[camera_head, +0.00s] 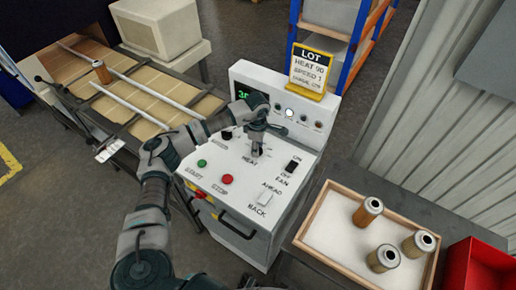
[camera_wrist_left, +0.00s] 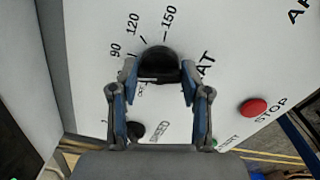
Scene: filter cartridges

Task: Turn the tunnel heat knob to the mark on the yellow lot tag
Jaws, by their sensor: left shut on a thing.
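The white control panel (camera_head: 215,172) carries a black heat knob (camera_wrist_left: 158,62), seen in the left wrist view beside the scale marks 90, 120 and 150. My left gripper (camera_wrist_left: 158,88) has its fingers on both sides of this knob and is shut on it. In the head view my left gripper (camera_head: 257,150) reaches down over the word HEAT and hides most of the knob. Where the knob's pointer stands is hard to tell. The yellow-topped lot tag (camera_head: 311,68) stands on the panel's back and reads HEAT 90, SPEED 1. My right gripper is not in view.
A speed knob (camera_wrist_left: 135,130), a green start button (camera_head: 201,163), a red stop button (camera_head: 227,179) and a fan switch (camera_head: 292,166) lie around the heat knob. A wooden tray (camera_head: 318,262) with three cartridges stands at right. A green display (camera_head: 243,94) is partly hidden.

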